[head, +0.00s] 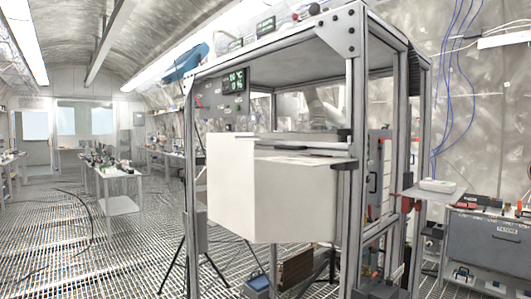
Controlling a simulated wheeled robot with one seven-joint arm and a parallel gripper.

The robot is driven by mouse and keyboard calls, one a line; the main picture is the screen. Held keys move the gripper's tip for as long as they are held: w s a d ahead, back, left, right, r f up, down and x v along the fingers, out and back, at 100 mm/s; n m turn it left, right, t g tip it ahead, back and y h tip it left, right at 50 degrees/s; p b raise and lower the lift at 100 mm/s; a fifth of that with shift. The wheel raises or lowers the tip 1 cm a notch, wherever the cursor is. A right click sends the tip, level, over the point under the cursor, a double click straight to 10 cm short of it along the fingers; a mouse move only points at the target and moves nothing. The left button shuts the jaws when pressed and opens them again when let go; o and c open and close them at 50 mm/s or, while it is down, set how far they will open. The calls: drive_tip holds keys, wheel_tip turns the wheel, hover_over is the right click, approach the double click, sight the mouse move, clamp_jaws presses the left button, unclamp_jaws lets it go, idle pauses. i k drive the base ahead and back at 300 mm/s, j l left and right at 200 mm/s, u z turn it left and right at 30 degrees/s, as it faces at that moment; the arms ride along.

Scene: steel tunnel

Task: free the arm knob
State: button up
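I cannot make out an arm knob for certain in the head view. A tall metal frame (355,120) stands close in front, right of the middle. A large white box-like body (295,200) sits inside it at mid height and hides what is behind it. Small red and black parts (407,204) show on the frame's right side, too small to identify. My gripper is not in view.
A dark display (235,80) hangs at the frame's upper left. A grey cabinet (490,248) with items on top stands at the right. White tables (122,205) with small items stand further back on the left. The grated floor (60,250) at left is mostly open, with a dark cable.

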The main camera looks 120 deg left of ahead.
sight(343, 134)
drive_tip(key=u, duration=3.9)
drive_tip(key=k+u, duration=0.25)
drive_tip(key=k, duration=0.25)
drive_tip(key=i, duration=0.5)
